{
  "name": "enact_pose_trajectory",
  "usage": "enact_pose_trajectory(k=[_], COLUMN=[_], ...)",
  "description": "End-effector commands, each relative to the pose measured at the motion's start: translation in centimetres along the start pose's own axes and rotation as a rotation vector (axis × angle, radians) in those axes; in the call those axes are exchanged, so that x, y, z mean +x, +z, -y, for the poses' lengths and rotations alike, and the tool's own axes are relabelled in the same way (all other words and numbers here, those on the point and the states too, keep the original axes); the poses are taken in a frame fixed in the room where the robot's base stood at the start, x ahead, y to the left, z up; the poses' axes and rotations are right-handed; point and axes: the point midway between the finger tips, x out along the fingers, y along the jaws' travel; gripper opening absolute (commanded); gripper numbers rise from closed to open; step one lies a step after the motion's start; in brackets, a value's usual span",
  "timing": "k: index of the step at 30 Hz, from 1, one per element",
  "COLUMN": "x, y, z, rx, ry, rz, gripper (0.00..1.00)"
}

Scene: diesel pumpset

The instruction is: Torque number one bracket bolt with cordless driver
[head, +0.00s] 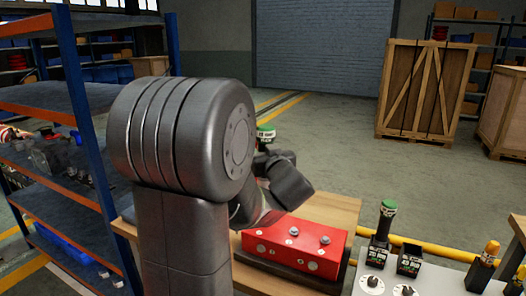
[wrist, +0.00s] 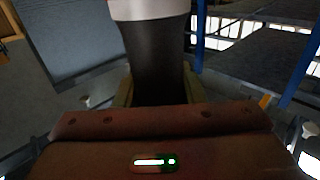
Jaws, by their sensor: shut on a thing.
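My gripper (wrist: 157,88) is shut on a dark handle with a pale band (wrist: 152,50), seen in the wrist view. It looks like the cordless driver; its green-and-white end (head: 265,133) shows in the head view beyond my arm. Its working tip is hidden. A red block (head: 275,248) sits on a dark base on the wooden bench, with bolt heads (head: 324,239) on top and round fittings on its front. The held tool is above and behind the block, apart from it. I cannot tell which bolt is number one.
A light panel (head: 365,287) at lower right carries knobs, a green-topped black tool (head: 384,235), a black holder (head: 410,262) and a yellow-topped item (head: 484,262). A blue-and-orange shelf (head: 85,110) stands close on the left. Wooden crates (head: 424,90) stand at the back right.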

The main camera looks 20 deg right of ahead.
Motion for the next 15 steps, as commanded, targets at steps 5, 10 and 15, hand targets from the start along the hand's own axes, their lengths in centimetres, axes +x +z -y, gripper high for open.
enact_pose_trajectory(k=[5, 10, 15], x=[-0.1, -0.1, -0.1], y=[0.3, 1.7, 3.3], z=[0.0, 0.0, 0.0], rx=[-0.003, -0.003, -0.003], ry=[0.001, 0.001, 0.001], rz=[-0.002, -0.001, -0.001], gripper=[0.00, 0.00, 0.00])
